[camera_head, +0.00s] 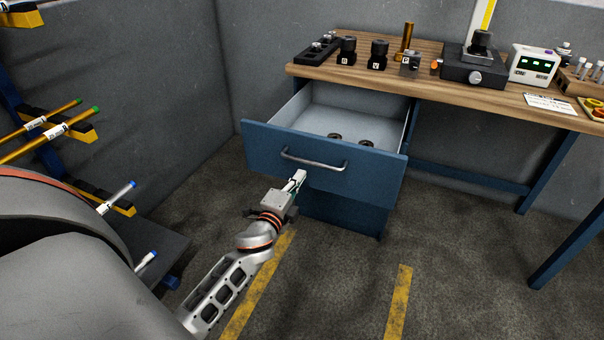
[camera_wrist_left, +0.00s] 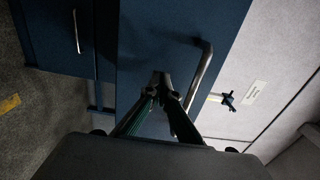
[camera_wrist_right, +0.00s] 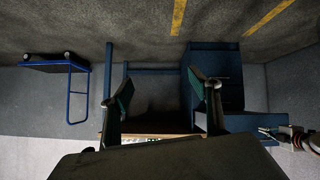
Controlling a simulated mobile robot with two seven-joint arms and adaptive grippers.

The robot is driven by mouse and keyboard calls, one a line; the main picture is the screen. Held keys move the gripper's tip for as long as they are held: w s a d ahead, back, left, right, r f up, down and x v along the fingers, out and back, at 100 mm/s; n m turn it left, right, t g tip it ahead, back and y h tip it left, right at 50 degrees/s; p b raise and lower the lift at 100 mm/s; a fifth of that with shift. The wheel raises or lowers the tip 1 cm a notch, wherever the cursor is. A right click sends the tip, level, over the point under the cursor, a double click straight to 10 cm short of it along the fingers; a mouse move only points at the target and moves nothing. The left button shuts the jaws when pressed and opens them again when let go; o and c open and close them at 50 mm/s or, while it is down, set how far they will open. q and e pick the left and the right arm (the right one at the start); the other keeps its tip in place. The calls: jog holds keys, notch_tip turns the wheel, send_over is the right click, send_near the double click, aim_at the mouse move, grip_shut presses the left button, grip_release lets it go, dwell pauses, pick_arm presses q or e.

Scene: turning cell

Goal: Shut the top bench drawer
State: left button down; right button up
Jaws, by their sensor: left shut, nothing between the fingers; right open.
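The top bench drawer stands pulled out from the bench. Its blue front (camera_head: 360,173) has a metal bar handle (camera_head: 314,162), and two dark round parts (camera_head: 366,143) lie inside. My left gripper (camera_head: 299,175) is shut and empty, in front of the drawer front just below the handle. In the left wrist view its closed fingertips (camera_wrist_left: 161,78) point at the blue drawer front (camera_wrist_left: 150,40), beside the handle (camera_wrist_left: 200,78); I cannot tell whether they touch it. My right gripper (camera_wrist_right: 160,88) is open and empty in the right wrist view, away from the drawer; the head view does not show it.
The wooden bench top (camera_head: 455,92) carries tool holders, a vise-like fixture (camera_head: 474,72) and a white meter (camera_head: 533,64). A rack with rods (camera_head: 45,135) stands at the left. A blue cart (camera_wrist_right: 58,67) shows in the right wrist view. The floor before the bench is clear.

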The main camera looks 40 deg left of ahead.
pick_arm(q)
jog(key=shift+x, duration=0.9)
jog(key=shift+w, duration=0.25)
pick_arm(e)
jog(key=shift+w+a+r, duration=0.1)
jog(key=shift+w+r, duration=0.05)
jog(key=shift+r, duration=0.25)
pick_arm(q)
jog(key=shift+a, duration=0.1)
